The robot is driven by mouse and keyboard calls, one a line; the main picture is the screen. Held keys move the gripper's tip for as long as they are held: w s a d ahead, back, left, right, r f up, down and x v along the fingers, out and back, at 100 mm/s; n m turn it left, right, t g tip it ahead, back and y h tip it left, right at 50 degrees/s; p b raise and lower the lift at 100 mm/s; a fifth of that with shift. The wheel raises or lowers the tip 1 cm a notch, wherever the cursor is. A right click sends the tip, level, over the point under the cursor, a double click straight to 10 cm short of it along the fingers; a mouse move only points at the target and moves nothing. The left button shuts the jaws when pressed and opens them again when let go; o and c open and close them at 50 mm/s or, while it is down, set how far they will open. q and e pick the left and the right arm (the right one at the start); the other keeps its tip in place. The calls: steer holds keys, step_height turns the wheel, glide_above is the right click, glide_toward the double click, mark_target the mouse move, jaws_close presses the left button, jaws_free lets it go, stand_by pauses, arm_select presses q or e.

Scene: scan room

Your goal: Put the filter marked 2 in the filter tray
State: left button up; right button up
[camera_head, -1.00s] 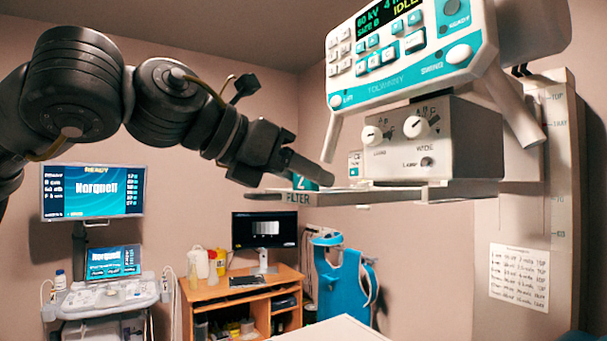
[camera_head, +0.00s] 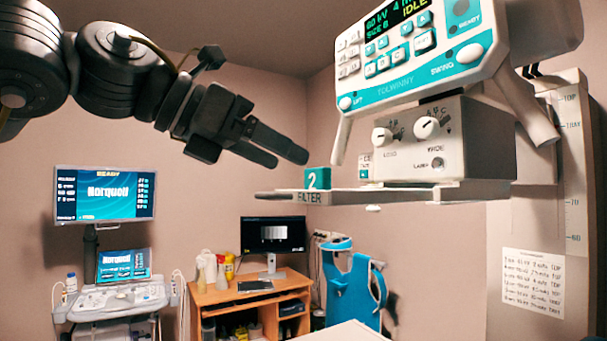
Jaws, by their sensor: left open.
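The filter marked 2 (camera_head: 317,180) is a small teal block with a white number. It stands upright at the filter tray (camera_head: 345,197), a thin pale shelf marked FILTER under the X-ray head's grey box. Whether it is fully seated cannot be told. My left gripper (camera_head: 292,157) is up and to the left of the filter, apart from it, with two dark fingers spread and nothing between them. My right gripper is not in view.
The X-ray head's control panel (camera_head: 415,50) and grey collimator box (camera_head: 425,140) hang just right of the tray. A monitor (camera_head: 105,195), a wooden desk (camera_head: 245,300) and a blue apron (camera_head: 352,288) stand behind. The air left of the tray is free.

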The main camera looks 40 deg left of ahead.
arm_select(q)
steer(key=shift+v, duration=2.65)
steer(key=shift+w, duration=0.1)
